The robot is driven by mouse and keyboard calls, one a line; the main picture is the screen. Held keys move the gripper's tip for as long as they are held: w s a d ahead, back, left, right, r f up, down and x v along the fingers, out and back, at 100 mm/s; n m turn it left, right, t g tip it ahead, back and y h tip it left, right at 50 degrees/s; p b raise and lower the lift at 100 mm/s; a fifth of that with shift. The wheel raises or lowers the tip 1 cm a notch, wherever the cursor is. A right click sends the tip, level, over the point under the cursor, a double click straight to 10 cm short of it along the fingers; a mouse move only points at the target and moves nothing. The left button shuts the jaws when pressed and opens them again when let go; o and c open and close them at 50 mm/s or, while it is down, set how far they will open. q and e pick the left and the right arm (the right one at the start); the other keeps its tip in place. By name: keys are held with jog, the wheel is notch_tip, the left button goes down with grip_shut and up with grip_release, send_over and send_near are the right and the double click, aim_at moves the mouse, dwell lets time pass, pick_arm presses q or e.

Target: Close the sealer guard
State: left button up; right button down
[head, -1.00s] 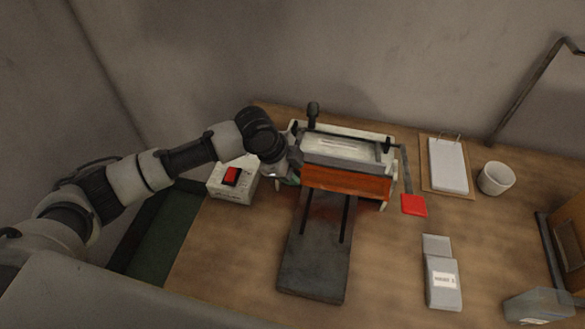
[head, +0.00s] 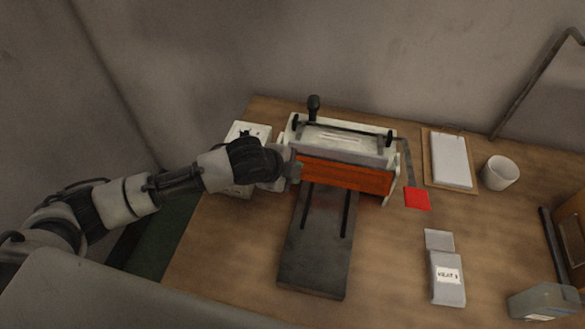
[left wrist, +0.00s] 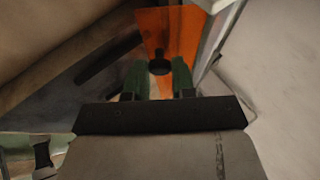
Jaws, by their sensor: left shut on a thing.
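The sealer (head: 335,143) stands at the back of the table, with a white top and a black-knobbed bar. Its orange guard (head: 345,176) spans the front as a slanted panel and also shows in the left wrist view (left wrist: 172,30). My left gripper (head: 296,168) is at the guard's left end. In the left wrist view its green fingers (left wrist: 159,76) are shut on a small dark knob (left wrist: 160,64) in front of the orange panel. The guard's far left edge is partly hidden by my gripper. My right gripper is in neither view.
A dark slotted plate (head: 315,255) extends forward from the sealer. A white box (head: 248,130) sits behind my left arm. A clipboard (head: 449,160), white cup (head: 500,172) and grey packet (head: 447,277) are on the right.

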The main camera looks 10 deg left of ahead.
pick_arm(q)
jog(key=f+t+b, duration=0.1)
jog(key=t+b, duration=0.1)
jog(key=b, duration=0.2)
jog(key=f+m+t+b, duration=0.1)
jog(key=f+t+b, duration=0.1)
jog(key=t+b, duration=0.1)
jog(key=w+f+m+t+h+b, duration=0.1)
jog(key=t+b, duration=0.1)
jog(key=b, duration=0.2)
jog(key=shift+f+t+b, duration=0.3)
jog(key=shift+f+t, duration=0.1)
jog(key=shift+w+m+t+b, duration=0.3)
jog(key=shift+t+b, duration=0.3)
jog(key=shift+b, duration=0.5)
jog(key=shift+r, duration=0.1)
jog(key=o, duration=0.9)
jog(key=shift+o, duration=0.2)
